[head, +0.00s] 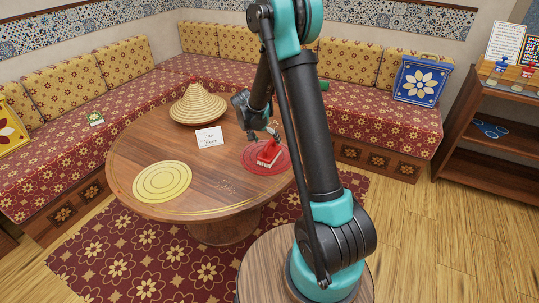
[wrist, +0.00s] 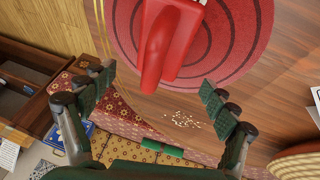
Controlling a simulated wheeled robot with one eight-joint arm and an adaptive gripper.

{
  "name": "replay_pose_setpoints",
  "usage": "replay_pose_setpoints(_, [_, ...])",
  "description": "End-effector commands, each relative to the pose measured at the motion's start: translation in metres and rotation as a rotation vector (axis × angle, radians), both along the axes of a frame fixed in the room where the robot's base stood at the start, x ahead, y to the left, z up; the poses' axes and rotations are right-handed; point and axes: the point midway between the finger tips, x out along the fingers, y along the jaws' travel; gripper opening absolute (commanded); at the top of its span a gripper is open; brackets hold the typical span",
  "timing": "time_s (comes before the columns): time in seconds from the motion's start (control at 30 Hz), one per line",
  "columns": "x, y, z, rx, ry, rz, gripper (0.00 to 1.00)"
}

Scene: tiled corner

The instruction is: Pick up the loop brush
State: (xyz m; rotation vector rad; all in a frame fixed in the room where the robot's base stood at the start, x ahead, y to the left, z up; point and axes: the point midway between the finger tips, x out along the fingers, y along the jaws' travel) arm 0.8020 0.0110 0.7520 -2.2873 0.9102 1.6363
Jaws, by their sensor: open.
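The loop brush (head: 269,152) is red with pale bristles and rests on the round red mat (head: 251,160) at the right side of the round wooden table. In the wrist view the brush (wrist: 172,40) is at the top middle, with its red loop handle pointing down the picture, over the red ringed mat (wrist: 240,40). My gripper (head: 265,131) is just above and behind the brush in the head view. In the wrist view my gripper (wrist: 157,98) is open and empty, its green-padded fingers spread wide. The handle end lies just beyond the gap between them, apparently untouched.
On the table (head: 130,150) are a woven cone-shaped lid (head: 198,105), a white card (head: 209,137) and a yellow round mat (head: 162,181). Small pale crumbs (wrist: 184,119) lie near the red mat. Cushioned benches stand behind, with a blue box (head: 418,80) at right.

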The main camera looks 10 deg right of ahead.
Motion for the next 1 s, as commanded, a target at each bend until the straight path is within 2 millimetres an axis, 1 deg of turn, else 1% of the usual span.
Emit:
replay_pose_setpoints(0.17, [0.001,-0.003,-0.011,0.0,0.0,-0.001,0.87])
replay_pose_setpoints(0.33, [0.002,-0.009,-0.034,0.0,0.0,-0.001,0.87])
replay_pose_setpoints(0.5, [0.005,-0.015,-0.05,0.0,0.0,0.0,0.87])
replay_pose_setpoints(0.6, [0.006,-0.017,-0.053,0.0,0.0,0.0,0.87])
replay_pose_setpoints(0.8, [0.006,-0.017,-0.053,0.0,0.0,0.0,0.87])
replay_pose_setpoints(1.0, [0.006,-0.016,-0.053,0.0,0.0,0.0,0.62])
